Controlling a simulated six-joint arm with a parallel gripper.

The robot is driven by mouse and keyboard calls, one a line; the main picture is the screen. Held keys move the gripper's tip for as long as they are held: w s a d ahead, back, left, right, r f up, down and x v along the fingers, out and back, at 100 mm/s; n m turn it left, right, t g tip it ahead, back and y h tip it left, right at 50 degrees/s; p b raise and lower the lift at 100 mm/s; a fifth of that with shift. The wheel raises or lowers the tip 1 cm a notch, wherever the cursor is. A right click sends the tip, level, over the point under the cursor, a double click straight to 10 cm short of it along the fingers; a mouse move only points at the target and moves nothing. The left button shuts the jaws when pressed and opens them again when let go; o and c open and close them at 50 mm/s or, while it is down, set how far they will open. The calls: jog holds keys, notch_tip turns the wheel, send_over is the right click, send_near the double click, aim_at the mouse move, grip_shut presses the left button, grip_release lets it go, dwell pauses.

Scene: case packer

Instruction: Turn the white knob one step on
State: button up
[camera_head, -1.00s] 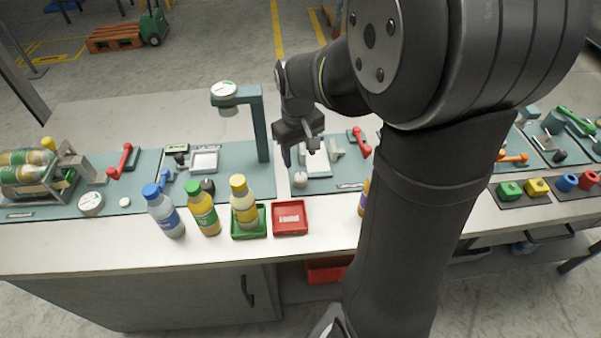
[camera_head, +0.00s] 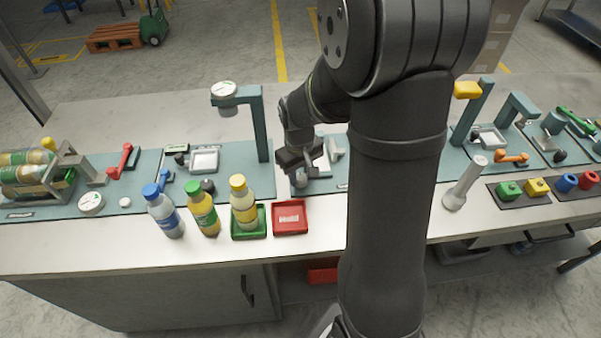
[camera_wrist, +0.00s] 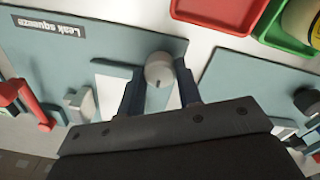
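The white knob (camera_head: 302,181) sits near the front edge of a teal station board, left of my arm. In the wrist view the knob (camera_wrist: 159,69) shows as a pale round cap with a small dark mark near its rim. My gripper (camera_head: 308,168) points down right at the knob. In the wrist view its two dark fingers (camera_wrist: 160,88) stand apart, one on each side of the knob. The gap is about as wide as the knob; I cannot tell whether the fingers press on it. The label "Leak squeeze" (camera_wrist: 62,27) is on the board.
A red tray (camera_head: 290,217) and a green tray (camera_head: 249,234) with a bottle stand close by at the front left. More bottles (camera_head: 203,212) stand left of them. A teal post (camera_head: 261,130) rises behind left.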

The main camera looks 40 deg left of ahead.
jog(key=shift+c, duration=1.4)
jog(key=shift+m, duration=0.3)
jog(key=m, duration=1.7)
jog(key=shift+g, duration=0.3)
jog(key=shift+w, duration=0.1)
